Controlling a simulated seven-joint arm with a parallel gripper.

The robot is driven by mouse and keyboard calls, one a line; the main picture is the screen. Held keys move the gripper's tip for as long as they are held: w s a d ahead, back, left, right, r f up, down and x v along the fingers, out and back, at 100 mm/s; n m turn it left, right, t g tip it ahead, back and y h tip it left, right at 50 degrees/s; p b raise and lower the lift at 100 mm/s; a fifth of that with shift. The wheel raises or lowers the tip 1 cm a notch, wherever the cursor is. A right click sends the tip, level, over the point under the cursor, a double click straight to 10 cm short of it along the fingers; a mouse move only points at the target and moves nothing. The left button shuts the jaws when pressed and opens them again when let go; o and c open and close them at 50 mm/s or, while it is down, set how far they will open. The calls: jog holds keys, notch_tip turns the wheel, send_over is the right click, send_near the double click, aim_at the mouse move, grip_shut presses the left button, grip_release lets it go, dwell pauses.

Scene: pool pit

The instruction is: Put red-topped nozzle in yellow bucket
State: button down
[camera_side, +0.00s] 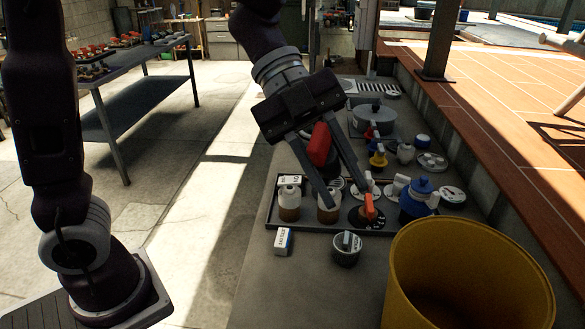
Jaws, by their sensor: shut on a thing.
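My gripper (347,196) points down over the dark tray, its two long fingers apart. A bright red piece (320,143) shows between the fingers, close under the palm; it looks like the top of the red-topped nozzle, and its lower part cannot be made out. A smaller orange-red piece (369,206) shows by the right fingertip, above a black round item; whether they touch is unclear. The yellow bucket (405,275) stands at the lower right, cut off by the frame edge. Its mouth is open and its inside is shadowed. My gripper is up and left of it.
The dark tray (272,205) holds jars with pale lids (289,195). A small box (284,241) and a grey pot (347,250) sit in front. A large lidded pot (374,118) stands behind.

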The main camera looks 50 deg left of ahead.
jog(key=w+d+r+m+t+y, duration=0.1)
jog(key=w+d+r+m+t, duration=0.1)
jog(key=w+d+m, duration=0.5)
jog(key=w+d+r+m+t, duration=0.2)
jog(key=w+d, duration=0.3)
jog(key=d, duration=0.6)
notch_tip(320, 180, down, 16)
jog(key=shift+s+d+t, duration=0.2)
jog(key=shift+d+t, duration=0.15)
jog(key=shift+t, duration=0.05)
jog(key=shift+f, duration=0.1)
jog(key=c, duration=1)
grip_release()
jog(key=shift+o, duration=0.2)
